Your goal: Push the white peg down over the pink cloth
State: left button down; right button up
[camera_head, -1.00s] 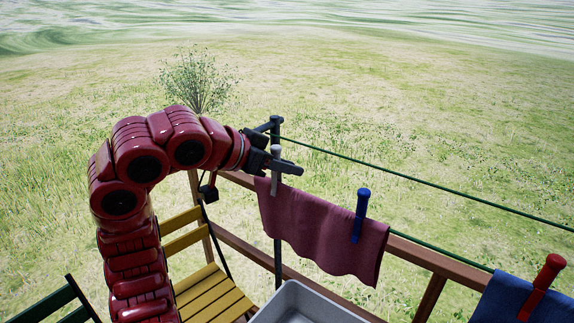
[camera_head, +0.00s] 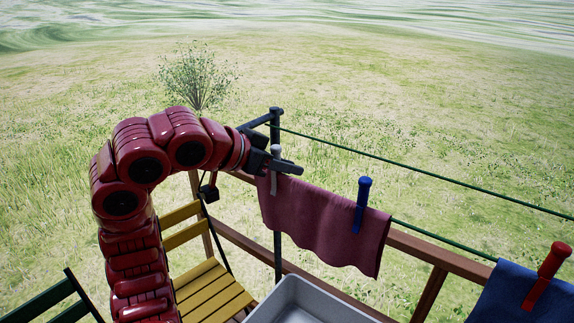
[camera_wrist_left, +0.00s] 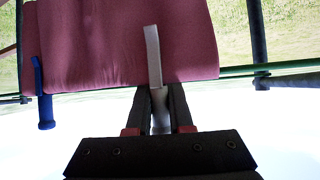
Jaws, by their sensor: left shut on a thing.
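The pink cloth (camera_head: 318,225) hangs over the green clothesline (camera_head: 425,182). My left gripper (camera_head: 285,167) is at the cloth's top left corner, shut on the white peg (camera_head: 275,152). The peg is upright, its head above the jaws and its lower end in front of the cloth. The left wrist view is upside down. There the white peg (camera_wrist_left: 153,55) sticks out from between the fingers (camera_wrist_left: 161,112) and overlaps the cloth's face (camera_wrist_left: 100,40) near its edge. Whether a leg passes behind the cloth is hidden. My right gripper is not in view.
A blue peg (camera_head: 362,205) clips the cloth's right side. A red peg (camera_head: 546,275) sits on a blue cloth (camera_head: 505,295) farther right. A dark post (camera_head: 276,130) stands behind the gripper. A yellow chair (camera_head: 210,290), grey basin (camera_head: 275,300) and wooden railing (camera_head: 440,262) lie below.

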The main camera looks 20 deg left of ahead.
pick_arm(q)
jog(key=c, duration=0.7)
grip_release()
jog(key=shift+c, duration=0.2)
jog(key=v, duration=1.7)
notch_tip(320, 180, up, 10)
jog(key=p, duration=1)
jog(key=shift+s+a+p, duration=0.15)
jog(key=shift+a+p, duration=0.05)
jog(key=shift+p, duration=0.1)
